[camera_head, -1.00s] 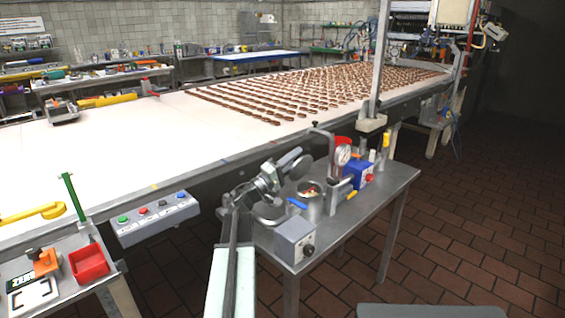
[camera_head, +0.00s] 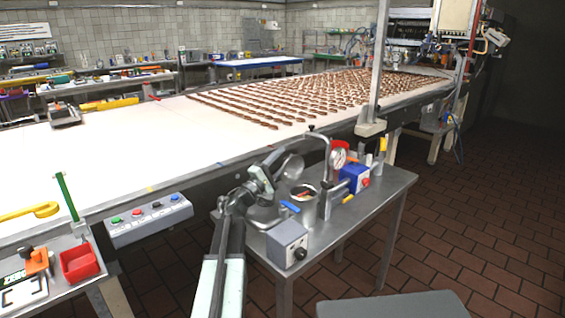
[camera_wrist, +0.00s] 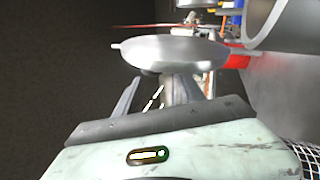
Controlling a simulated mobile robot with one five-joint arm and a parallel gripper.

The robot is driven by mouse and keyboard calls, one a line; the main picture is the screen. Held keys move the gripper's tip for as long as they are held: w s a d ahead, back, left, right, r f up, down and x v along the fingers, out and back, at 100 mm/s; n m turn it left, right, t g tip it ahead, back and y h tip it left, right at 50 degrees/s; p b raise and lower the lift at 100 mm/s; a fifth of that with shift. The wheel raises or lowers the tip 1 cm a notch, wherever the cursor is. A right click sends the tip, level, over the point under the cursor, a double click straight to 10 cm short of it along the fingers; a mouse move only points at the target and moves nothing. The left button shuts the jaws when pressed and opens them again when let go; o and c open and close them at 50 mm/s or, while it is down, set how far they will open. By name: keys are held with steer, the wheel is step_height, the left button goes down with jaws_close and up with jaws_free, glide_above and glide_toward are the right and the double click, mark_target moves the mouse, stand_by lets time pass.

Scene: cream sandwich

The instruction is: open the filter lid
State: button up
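A round silver disc (camera_head: 293,167), which looks like the filter lid, stands tilted at the end of my arm in the head view. In the wrist view it is a shiny grey disc (camera_wrist: 175,52) with a small tab at its left, just beyond my fingers. My gripper (camera_wrist: 158,84) has its two fingers apart, below the disc's near edge. I cannot tell whether they touch it. In the head view my gripper (camera_head: 272,166) is beside the disc, above the side table. A curved metal body (camera_head: 264,216) lies below it, partly hidden by my arm.
The conveyor (camera_head: 130,145) runs behind.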

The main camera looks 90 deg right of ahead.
steer(key=b+v, duration=0.3)
steer(key=v, duration=0.4)
steer(key=shift+w+a+f, duration=0.15)
steer(key=shift+w+a, duration=0.05)
steer(key=shift+a, duration=0.1)
